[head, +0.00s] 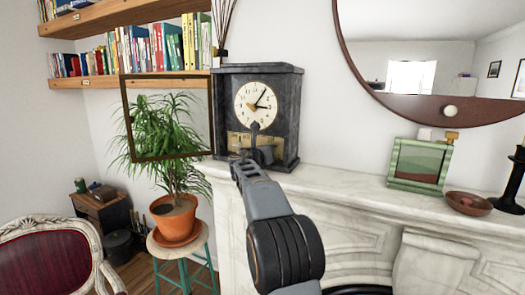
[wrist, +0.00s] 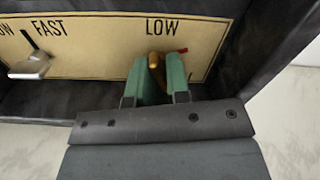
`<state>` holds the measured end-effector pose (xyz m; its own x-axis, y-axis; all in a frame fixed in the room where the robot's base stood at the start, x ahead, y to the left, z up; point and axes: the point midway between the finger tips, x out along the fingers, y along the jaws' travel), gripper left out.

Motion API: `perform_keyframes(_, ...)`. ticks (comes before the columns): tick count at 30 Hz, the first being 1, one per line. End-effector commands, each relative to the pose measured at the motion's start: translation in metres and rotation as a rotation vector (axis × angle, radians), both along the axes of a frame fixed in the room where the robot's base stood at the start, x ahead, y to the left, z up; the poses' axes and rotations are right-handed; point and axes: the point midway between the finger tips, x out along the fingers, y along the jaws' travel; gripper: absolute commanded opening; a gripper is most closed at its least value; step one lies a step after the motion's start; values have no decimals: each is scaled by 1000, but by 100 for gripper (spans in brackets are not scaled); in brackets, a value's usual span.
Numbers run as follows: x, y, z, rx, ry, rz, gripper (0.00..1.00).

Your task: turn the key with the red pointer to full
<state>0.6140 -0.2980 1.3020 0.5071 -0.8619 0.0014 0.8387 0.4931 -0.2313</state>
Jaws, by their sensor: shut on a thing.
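The dark clock (head: 286,90) stands on the mantel with a brass plate (head: 236,141) low on its front. In the wrist view, the brass key (wrist: 154,59) sits on this plate (wrist: 105,52) below the word LOW. Its red pointer (wrist: 182,51) sticks out to the right and slightly up. The green fingers of my gripper (wrist: 163,78) are shut on the key, one on each side. In the head view my gripper (head: 258,153) is in front of the plate and hides the key. I see no word FULL; part of the plate is covered by the fingers.
A metal lever (wrist: 30,67) sits by the word FAST, left of the key. A dark picture frame (head: 124,120) is left of the clock. A green frame (head: 419,163) and a brown bowl (head: 468,203) stand farther right on the marble mantel (head: 340,190).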

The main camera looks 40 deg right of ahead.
Motion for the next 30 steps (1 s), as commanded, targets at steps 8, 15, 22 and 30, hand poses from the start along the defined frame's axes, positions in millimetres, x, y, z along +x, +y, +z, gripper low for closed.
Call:
perform_keyframes(8,0,0,1,-1,-2,-1,35)
perform_keyframes(15,0,1,0,-1,0,0,35)
perform_keyframes(22,-13,24,-1,-1,-2,2,35)
perform_keyframes(30,-42,72,0,-2,-3,3,35)
